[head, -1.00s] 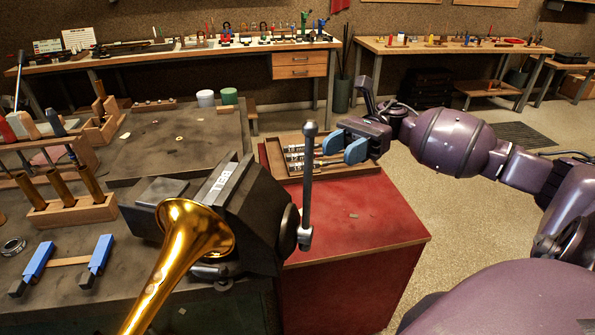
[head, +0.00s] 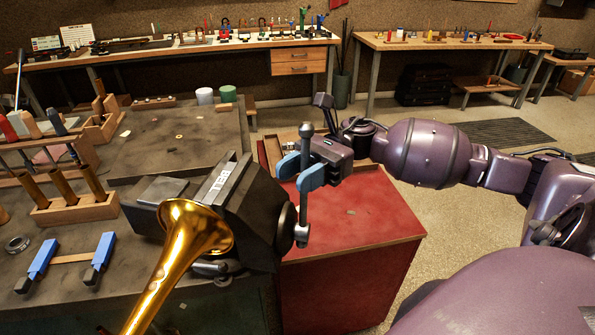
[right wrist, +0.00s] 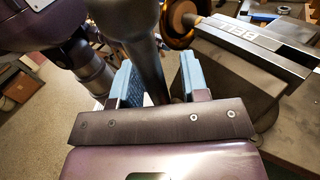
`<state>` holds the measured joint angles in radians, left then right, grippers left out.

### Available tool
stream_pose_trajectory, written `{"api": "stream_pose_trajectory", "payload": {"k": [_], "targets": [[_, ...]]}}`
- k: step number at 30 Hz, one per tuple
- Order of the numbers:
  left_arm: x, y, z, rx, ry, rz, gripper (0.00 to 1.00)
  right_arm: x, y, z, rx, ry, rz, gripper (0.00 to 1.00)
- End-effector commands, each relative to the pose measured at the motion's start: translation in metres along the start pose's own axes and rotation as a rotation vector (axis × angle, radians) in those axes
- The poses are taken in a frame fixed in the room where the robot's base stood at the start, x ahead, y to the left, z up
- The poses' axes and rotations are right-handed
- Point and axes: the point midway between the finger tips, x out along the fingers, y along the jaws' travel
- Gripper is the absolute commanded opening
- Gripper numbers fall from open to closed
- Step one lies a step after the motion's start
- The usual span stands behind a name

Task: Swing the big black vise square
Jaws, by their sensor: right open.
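The big black vise (head: 255,225) stands on the dark bench at its right edge, turned at a slant to the edge. Its steel handle bar (head: 304,215) stands upright on the right side, with a knob at the top. My right gripper (head: 299,172) is open at the upper part of the bar. In the right wrist view the handle bar (right wrist: 148,65) passes between the two blue fingers, closer to the left one; contact is unclear. The vise (right wrist: 240,45) also shows there. My left gripper is not in view.
A brass horn (head: 180,245) stands in front of the vise. A red cabinet (head: 365,215) with a tray of tools on top is under my right gripper. Blue-ended clamps (head: 42,260) and wooden racks (head: 75,208) are on the left of the bench.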

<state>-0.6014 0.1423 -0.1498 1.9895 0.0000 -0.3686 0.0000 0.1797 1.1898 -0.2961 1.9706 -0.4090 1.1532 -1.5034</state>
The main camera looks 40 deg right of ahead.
Motion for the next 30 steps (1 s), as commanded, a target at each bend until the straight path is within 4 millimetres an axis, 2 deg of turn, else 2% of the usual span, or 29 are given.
{"api": "stream_pose_trajectory", "payload": {"k": [8, 17, 25, 30], "targets": [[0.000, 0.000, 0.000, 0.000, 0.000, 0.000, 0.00, 0.002, 0.000, 0.000, 0.001, 0.000, 0.000, 0.41], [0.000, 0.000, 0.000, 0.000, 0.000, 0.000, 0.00, 0.001, 0.000, 0.000, 0.000, -0.001, 0.000, 0.00], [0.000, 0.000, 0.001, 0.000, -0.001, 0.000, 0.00, 0.001, 0.000, -0.001, 0.000, -0.001, 0.005, 0.00], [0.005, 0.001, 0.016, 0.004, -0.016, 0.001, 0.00, 0.002, -0.002, -0.003, -0.001, -0.001, 0.063, 0.00]]}}
